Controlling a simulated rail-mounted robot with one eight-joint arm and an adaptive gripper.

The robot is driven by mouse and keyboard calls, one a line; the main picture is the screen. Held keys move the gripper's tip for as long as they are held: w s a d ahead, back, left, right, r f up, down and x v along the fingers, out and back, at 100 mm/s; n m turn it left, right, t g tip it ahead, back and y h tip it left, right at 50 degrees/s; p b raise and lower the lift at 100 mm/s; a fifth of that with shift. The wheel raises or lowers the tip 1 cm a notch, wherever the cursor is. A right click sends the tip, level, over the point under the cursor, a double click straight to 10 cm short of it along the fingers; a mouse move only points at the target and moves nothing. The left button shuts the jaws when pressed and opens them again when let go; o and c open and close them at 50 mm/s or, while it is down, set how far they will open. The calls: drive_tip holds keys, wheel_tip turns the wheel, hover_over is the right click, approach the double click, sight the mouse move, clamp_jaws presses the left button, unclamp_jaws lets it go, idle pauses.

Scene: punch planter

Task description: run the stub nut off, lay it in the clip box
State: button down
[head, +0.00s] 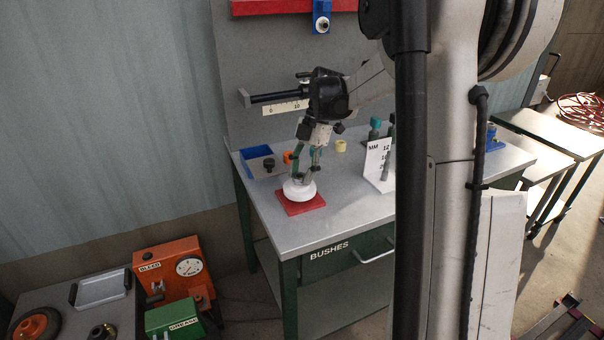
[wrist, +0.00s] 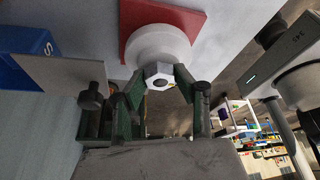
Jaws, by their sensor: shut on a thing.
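A white hex nut (wrist: 159,72) with a dark centre sits at the middle of a round white stub body (wrist: 160,45). In the head view the stub body (head: 299,191) stands on a red square plate (head: 302,206) near the table's front left. My gripper (head: 304,177) points down over it. In the wrist view the green fingertips (wrist: 159,82) are shut on the nut from both sides. The nut is hidden by the fingers in the head view. A blue open box (head: 257,153), likely the clip box, is at the table's back left; its edge shows in the wrist view (wrist: 22,62).
A black knob (head: 268,164) on a grey piece is by the blue box. An orange ring (head: 288,157) and a cream ring (head: 340,146) lie behind my gripper. A white number card (head: 376,163) stands to the right. The tabletop's front right is clear.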

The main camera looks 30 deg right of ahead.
sight(297, 178)
drive_tip(key=shift+f+n+g, duration=0.1)
drive_tip(key=shift+n+g, duration=0.2)
drive_tip(key=shift+n, duration=0.5)
drive_tip(key=shift+r+p, duration=1.15)
drive_tip(key=shift+r, duration=0.85)
drive_tip(key=shift+w, duration=0.1)
drive_tip(key=shift+w+r+p, duration=0.15)
drive_tip(key=shift+w+p, duration=0.1)
drive_tip(key=shift+p, duration=0.05)
drive_tip(key=w+r+m+t+p, duration=0.2)
drive_tip(key=w+r+m+p, duration=0.15)
drive_tip(key=w+p, duration=0.5)
drive_tip(key=w+r+m+t+p, duration=0.15)
drive_tip(key=w+m+p, duration=0.35)
drive_tip(key=w, duration=0.6)
drive_tip(key=shift+m, duration=0.35)
drive_tip(key=x, duration=0.2)
drive_tip(key=b+x, duration=0.1)
drive_tip(key=d+x, duration=0.1)
drive_tip(key=x, duration=0.1)
drive_tip(key=shift+w+a+f+b, duration=0.1)
drive_tip(key=shift+f+b, duration=0.2)
drive_tip(key=shift+f, duration=0.15)
